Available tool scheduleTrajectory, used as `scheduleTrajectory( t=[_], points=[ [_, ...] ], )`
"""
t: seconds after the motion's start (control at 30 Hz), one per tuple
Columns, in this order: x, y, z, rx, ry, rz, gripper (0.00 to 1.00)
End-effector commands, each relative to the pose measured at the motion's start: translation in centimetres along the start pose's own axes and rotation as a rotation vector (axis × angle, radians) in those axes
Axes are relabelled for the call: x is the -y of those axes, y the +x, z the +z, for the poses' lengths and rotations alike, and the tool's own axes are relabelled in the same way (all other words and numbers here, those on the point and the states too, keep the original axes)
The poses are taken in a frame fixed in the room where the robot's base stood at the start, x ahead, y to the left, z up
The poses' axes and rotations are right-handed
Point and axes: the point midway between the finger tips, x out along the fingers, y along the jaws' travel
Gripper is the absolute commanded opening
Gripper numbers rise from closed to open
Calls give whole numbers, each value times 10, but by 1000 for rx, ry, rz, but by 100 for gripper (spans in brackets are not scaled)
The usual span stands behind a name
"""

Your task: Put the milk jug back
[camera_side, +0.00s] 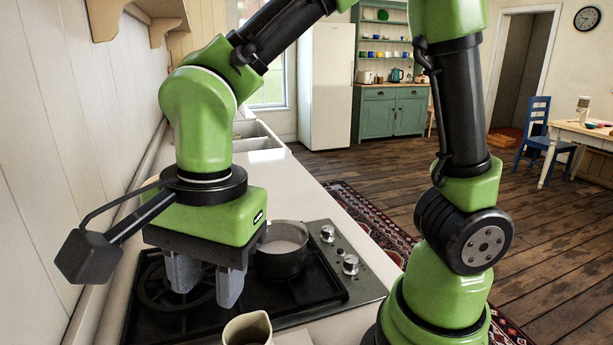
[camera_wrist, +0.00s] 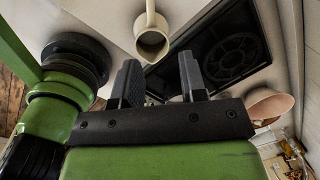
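The milk jug (camera_side: 247,331), cream-coloured with a spout, stands at the bottom edge of the side view, on the counter in front of the hob; its lower part is cut off. In the wrist view the jug (camera_wrist: 151,40) shows from above, open mouth visible, handle pointing to the top edge. My gripper (camera_side: 206,287) is above the hob, behind the jug and apart from it. In the wrist view my gripper (camera_wrist: 162,80) has its two fingers apart with nothing between them. A dark pot (camera_side: 282,258) with a white surface inside sits on the hob.
The black hob (camera_side: 312,288) has grates and knobs along its right side. The pale counter (camera_side: 300,187) runs back toward a sink and is clear behind the hob. A panelled wall (camera_side: 60,130) borders the left. A round pinkish thing (camera_wrist: 272,105) shows at the right in the wrist view.

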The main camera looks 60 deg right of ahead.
Motion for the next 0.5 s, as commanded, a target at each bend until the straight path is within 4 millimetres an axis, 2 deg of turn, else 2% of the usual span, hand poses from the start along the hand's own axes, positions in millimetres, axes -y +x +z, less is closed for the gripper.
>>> scheduleTrajectory(
  t=[0.03,0.2,0.33,0.5],
  points=[
    [-2,-19,-15,22,-70,-57,39],
    [-26,-67,-58,11,-413,-255,39],
    [-51,-89,-79,-84,-667,-389,39],
    [-75,-101,-92,-228,-900,-481,39]
  ],
)
